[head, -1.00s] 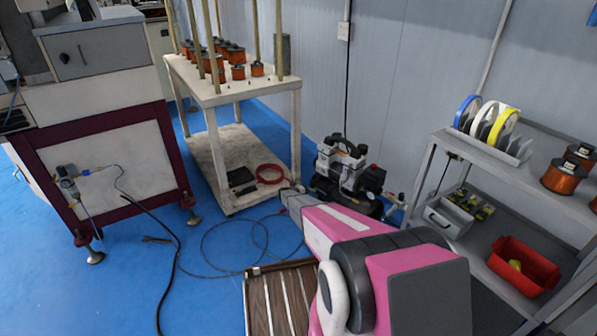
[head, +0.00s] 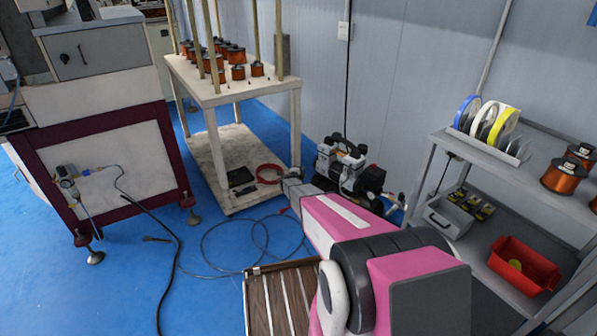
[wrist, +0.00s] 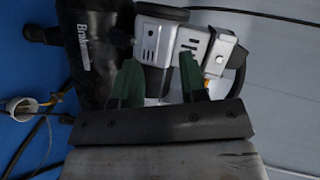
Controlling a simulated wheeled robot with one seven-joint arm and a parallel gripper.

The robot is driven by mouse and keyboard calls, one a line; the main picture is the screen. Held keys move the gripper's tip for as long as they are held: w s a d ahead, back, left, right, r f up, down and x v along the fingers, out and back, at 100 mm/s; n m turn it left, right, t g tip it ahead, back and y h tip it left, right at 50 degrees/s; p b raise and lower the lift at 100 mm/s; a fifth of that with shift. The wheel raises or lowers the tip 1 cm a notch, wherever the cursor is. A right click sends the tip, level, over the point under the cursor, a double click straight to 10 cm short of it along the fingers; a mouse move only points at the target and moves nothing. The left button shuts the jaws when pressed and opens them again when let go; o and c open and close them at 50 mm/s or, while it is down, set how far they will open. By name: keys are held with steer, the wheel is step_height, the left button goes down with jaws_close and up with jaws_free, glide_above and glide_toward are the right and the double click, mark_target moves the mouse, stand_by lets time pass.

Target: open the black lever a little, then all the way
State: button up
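The air compressor (head: 345,168) stands on the floor by the wall in the head view, with a black tank and a grey-and-black motor. The wrist view shows its black tank (wrist: 92,50) on the left and its silver motor housing (wrist: 165,42) straight ahead. My gripper (wrist: 160,72) has two green fingers set apart, with nothing held between them. They point at the motor housing; I cannot tell whether they touch it. I cannot pick out the black lever with certainty in either view. My arm hides part of the compressor in the head view.
A white table (head: 232,93) with copper spools stands left of the compressor. A grey shelf (head: 463,150) with wire reels and a red bin (head: 524,266) stands right.

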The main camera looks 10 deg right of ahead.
steer(key=shift+s+a+r+n+t+y, duration=0.15)
steer(key=shift+a+r+n+t+y, duration=0.15)
steer(key=shift+a+r+n+y, duration=0.25)
steer(key=shift+s+a+r+n+t+y, duration=0.15)
steer(key=shift+a+r+n+t+y, duration=0.2)
steer(key=shift+r, duration=0.35)
